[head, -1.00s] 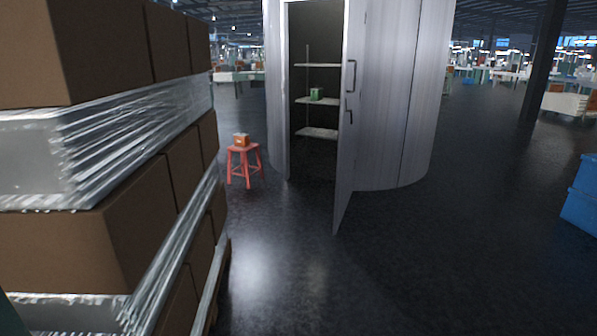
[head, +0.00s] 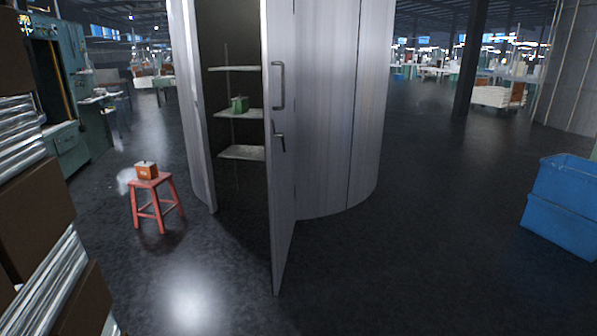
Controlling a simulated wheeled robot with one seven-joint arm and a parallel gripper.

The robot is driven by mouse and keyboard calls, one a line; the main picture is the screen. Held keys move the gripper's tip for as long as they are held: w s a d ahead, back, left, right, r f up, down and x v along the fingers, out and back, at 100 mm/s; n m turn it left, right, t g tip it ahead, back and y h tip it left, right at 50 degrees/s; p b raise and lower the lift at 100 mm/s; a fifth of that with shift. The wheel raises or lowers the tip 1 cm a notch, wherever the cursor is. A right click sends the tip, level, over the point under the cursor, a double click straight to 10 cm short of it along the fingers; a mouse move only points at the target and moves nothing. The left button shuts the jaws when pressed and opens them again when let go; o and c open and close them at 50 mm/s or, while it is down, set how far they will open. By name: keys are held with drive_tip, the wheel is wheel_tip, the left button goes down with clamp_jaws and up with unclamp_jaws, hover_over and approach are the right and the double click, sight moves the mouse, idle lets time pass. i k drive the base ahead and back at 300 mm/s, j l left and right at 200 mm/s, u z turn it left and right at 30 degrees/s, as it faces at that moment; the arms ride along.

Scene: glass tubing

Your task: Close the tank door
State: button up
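The tank (head: 330,110) is a tall grey metal cylinder in the middle of the head view. Its door (head: 283,190) stands wide open, swung out toward me and seen almost edge-on. The door has a long pull handle (head: 278,86) and a smaller lever (head: 279,137) below it. Through the opening I see shelves (head: 240,152) with a small green box (head: 239,104) on one of them. My gripper is not in view.
A red stool (head: 153,202) with an orange box (head: 146,170) on it stands left of the opening. Wrapped cartons (head: 40,215) fill the near left. Blue bins (head: 563,205) stand at the right. The dark floor before the door is clear.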

sight(276, 20)
drive_tip(key=i+l, duration=0.15)
drive_tip(key=i, duration=0.8)
drive_tip(key=i+l, duration=0.1)
drive_tip(key=i, duration=0.9)
drive_tip(key=i+l+u, duration=0.25)
drive_tip(key=i, duration=0.2)
drive_tip(key=i+l+u, duration=0.25)
drive_tip(key=i, duration=0.25)
